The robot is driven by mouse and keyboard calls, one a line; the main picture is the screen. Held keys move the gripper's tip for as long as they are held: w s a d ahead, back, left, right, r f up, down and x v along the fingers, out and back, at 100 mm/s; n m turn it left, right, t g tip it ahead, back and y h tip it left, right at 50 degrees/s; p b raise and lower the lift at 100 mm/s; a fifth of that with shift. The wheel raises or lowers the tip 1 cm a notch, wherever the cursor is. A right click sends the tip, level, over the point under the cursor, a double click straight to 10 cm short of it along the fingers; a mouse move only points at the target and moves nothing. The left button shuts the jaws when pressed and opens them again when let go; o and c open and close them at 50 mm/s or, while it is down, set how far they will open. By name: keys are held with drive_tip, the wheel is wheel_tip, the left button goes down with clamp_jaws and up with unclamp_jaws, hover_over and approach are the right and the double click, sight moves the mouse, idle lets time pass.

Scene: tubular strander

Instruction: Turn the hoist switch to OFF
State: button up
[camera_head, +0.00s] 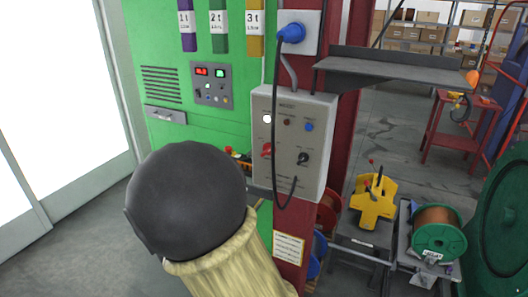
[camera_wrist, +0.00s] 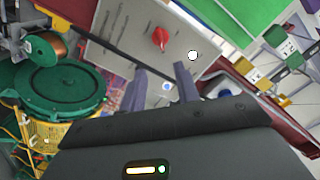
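A grey control box (camera_head: 296,142), with small print reading something like HOIST at its top, is fixed to a red post. It carries a red rotary switch (camera_head: 266,151) at lower left, below a lit white lamp (camera_head: 267,118), and a black rotary knob (camera_head: 303,158) at lower right. The position labels are too small to read. In the wrist view the red switch (camera_wrist: 161,38) and white lamp (camera_wrist: 193,55) lie beyond my fingertips. My gripper (camera_wrist: 160,76) is open and empty, its fingers apart and clear of the red switch. In the head view my arm hides the gripper.
A black cable (camera_head: 275,95) hangs from a blue plug (camera_head: 291,33) across the box front. A grey shelf (camera_head: 395,66) juts out at upper right. A green cabinet (camera_head: 160,60) stands behind to the left. A yellow device (camera_head: 373,200) and green spool (camera_head: 437,233) sit at lower right.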

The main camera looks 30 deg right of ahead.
drive_tip(key=shift+s+d+r, duration=0.1)
drive_tip(key=shift+r, duration=0.05)
drive_tip(key=p, duration=0.6)
approach(266, 153)
drive_tip(key=x, duration=0.8)
drive_tip(key=shift+w+d+r, duration=0.1)
drive_tip(key=shift+w+d, duration=0.15)
drive_tip(key=shift+b, duration=0.3)
clamp_jaws()
